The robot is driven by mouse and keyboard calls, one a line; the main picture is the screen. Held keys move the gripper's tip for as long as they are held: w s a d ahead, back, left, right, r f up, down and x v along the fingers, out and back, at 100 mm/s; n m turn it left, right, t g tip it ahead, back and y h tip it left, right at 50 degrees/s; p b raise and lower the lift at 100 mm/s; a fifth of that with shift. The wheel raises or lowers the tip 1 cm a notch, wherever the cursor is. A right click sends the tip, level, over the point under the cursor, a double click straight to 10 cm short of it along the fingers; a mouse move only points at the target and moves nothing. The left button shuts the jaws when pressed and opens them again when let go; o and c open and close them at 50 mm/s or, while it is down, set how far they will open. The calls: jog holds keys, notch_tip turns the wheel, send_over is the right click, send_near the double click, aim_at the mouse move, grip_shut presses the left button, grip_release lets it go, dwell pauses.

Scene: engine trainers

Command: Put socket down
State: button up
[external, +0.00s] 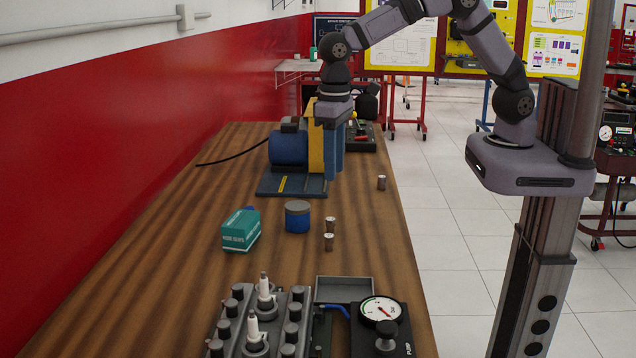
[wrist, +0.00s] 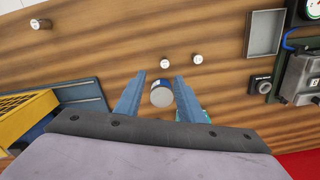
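Three small metallic sockets stand on the wooden table. One socket (external: 381,183) is near the right edge, and two more, a farther socket (external: 330,225) and a nearer socket (external: 328,242), stand close together. In the wrist view the lone socket (wrist: 84,20) is at upper left and the pair (wrist: 164,63) (wrist: 198,59) is ahead of the fingertips. My gripper (external: 333,172) points down above the table beside the blue and yellow machine.
The blue and yellow machine (external: 290,150) stands close to my gripper. A teal box (external: 240,230) is left of the can (external: 297,217). An empty grey tray (external: 345,290), a gauge pump (external: 381,312) and an engine head (external: 258,325) fill the near end.

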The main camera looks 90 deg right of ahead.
jog(key=s+d+f+n, duration=0.1)
jog(key=s+d, duration=0.5)
jog(key=s, duration=0.5)
jog(key=s+d+f+n, duration=0.2)
jog(key=s+d, duration=0.5)
jog(key=s, duration=0.4)
jog(key=shift+s, duration=0.2)
jog(key=shift+o, duration=0.4)
